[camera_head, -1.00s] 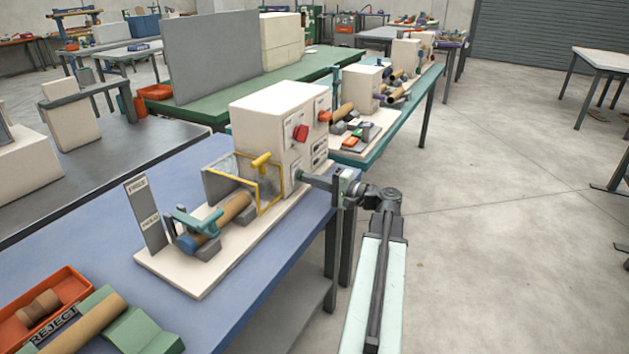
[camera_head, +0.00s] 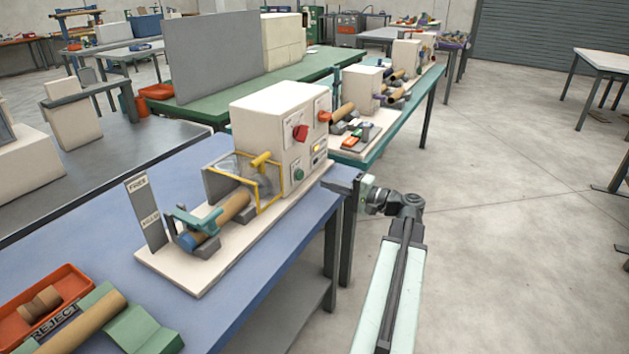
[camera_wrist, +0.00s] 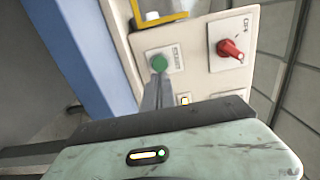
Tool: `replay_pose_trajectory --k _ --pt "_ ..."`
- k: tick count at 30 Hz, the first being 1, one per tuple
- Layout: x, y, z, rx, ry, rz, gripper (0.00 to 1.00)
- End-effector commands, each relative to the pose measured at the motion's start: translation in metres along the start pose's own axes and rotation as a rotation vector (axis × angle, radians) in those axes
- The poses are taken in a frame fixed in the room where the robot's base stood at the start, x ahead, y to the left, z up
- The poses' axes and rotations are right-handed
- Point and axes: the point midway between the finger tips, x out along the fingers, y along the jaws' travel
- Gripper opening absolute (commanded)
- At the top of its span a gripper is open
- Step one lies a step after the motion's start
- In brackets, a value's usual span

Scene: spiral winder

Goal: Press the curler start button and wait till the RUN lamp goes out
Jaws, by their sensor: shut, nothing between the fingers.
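The curler is a cream box (camera_head: 268,118) on a white base plate, with a red knob (camera_head: 300,132) on its front panel. The green start button (camera_head: 299,175) sits low on that panel and also shows in the wrist view (camera_wrist: 159,63). A small lamp (camera_head: 319,148) on the panel glows amber, and it also shows lit in the wrist view (camera_wrist: 185,100); its lettering is too small to read. My gripper (camera_head: 326,185) is shut and empty, apart from the panel to its right. In the wrist view my fingers (camera_wrist: 156,84) point at the button.
A brown tube (camera_head: 236,206) lies in a cradle on the base plate, beside a yellow-framed guard (camera_head: 270,190). A red tray (camera_head: 48,300) and a second tube lie at the front left of the blue table (camera_head: 110,250). The floor at the right is open.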

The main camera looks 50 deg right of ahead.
Motion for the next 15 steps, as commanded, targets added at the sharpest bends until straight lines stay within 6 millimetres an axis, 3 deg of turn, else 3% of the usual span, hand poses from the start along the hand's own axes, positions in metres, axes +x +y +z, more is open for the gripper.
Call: replay_pose_trajectory --k 6,15 --pt "-0.045 0.0 -0.001 0.0 0.004 0.0 0.0" --pt "-0.062 0.0 0.0 0.0 0.002 0.001 0.0"
